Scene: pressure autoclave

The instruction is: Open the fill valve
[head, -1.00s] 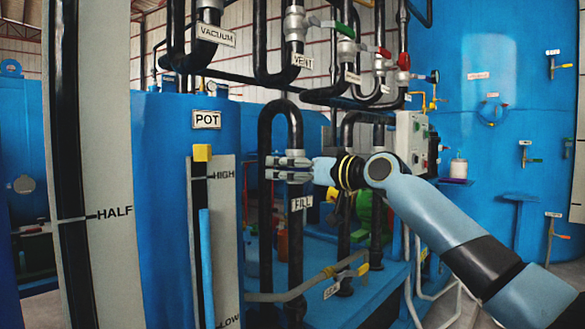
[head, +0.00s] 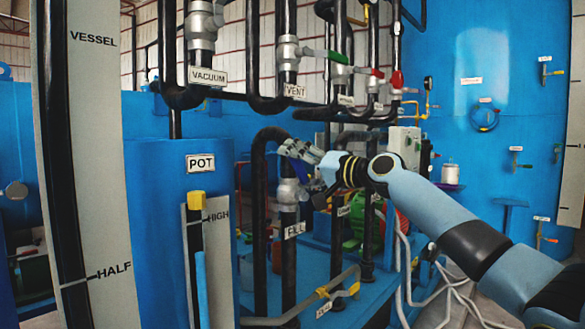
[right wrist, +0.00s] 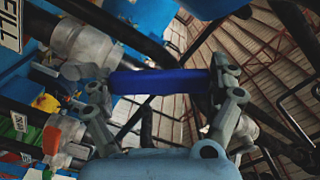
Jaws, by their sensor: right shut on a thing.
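The fill valve (head: 288,193) is a grey metal body on a black vertical pipe, above the FILL label (head: 294,230). In the right wrist view the metal valve body (right wrist: 82,46) is at upper left. Its blue handle (right wrist: 158,82) lies across between the two fingers of my right gripper (right wrist: 160,85), which is shut on it. In the head view my right gripper (head: 300,150) is just above the valve body, with its fingers pointing up and left. The handle is mostly hidden there. My left gripper is not in view.
The VACUUM (head: 207,75) and VENT (head: 295,91) pipes and valves hang above. A green handle (head: 337,57) and a red handle (head: 397,79) are at upper right. The POT tank (head: 160,205) and its level gauge stand left. White hoses run below my arm.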

